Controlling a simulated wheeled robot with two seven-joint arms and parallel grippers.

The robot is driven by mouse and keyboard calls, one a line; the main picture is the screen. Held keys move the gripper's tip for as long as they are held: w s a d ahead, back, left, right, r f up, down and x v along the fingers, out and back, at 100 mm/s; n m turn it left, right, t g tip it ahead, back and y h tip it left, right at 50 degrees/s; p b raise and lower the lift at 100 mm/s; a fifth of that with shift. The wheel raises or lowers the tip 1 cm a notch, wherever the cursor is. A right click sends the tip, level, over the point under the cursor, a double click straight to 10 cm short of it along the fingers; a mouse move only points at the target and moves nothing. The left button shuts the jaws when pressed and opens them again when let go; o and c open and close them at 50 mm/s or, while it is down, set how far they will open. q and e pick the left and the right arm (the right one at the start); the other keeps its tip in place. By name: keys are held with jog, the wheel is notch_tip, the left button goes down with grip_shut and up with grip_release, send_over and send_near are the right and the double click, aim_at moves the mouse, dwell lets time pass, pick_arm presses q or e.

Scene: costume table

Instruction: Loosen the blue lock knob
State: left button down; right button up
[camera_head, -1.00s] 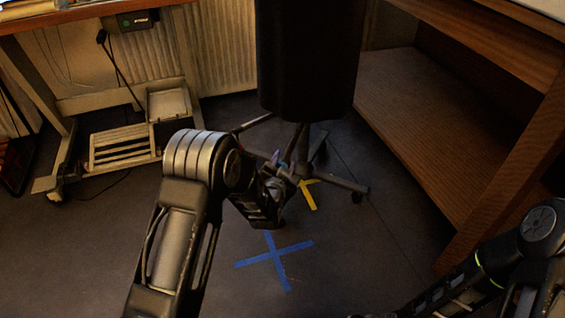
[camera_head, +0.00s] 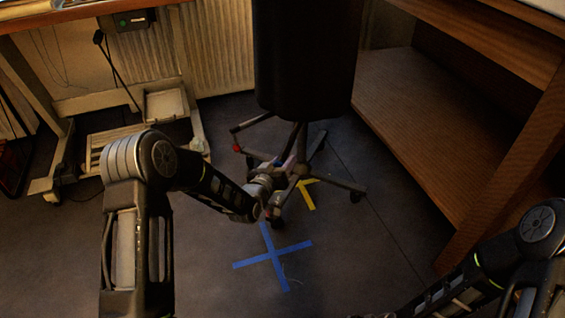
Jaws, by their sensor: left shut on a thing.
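The black dress form (camera_head: 306,60) stands on a wheeled stand (camera_head: 335,182) with dark legs spread over the floor. My left gripper (camera_head: 285,172) is low at the stand's hub, just under the dress form, with the arm reaching in from the left. Its jaws are shut on a small part there, which I take to be the blue lock knob. The fingers and stand legs hide most of that part, and its colour is hard to make out. My right arm shows at the lower right, but its gripper is out of view.
A blue tape cross (camera_head: 272,257) and a yellow tape mark (camera_head: 307,195) lie on the floor near the stand. A wooden shelf unit (camera_head: 430,130) rises on the right. A table frame (camera_head: 60,150) and a radiator (camera_head: 215,50) stand at the back left. The front floor is clear.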

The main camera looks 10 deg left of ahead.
pick_arm(q)
jog(key=n+h, duration=0.1)
jog(key=n, duration=0.1)
jog(key=n+h, duration=0.1)
jog(key=n, duration=0.2)
jog(key=shift+d+t, duration=0.1)
jog(key=shift+t, duration=0.2)
jog(key=n, duration=0.4)
jog(key=n+t+h, duration=0.1)
jog(key=n, duration=0.1)
jog(key=shift+d+r, duration=0.15)
jog(key=shift+r, duration=0.15)
jog(key=c, duration=0.9)
grip_release()
jog(key=shift+s, duration=0.1)
jog(key=p+v, duration=0.3)
jog(key=v, duration=0.4)
jog(key=shift+s+f, duration=0.1)
jog(key=shift+s, duration=0.25)
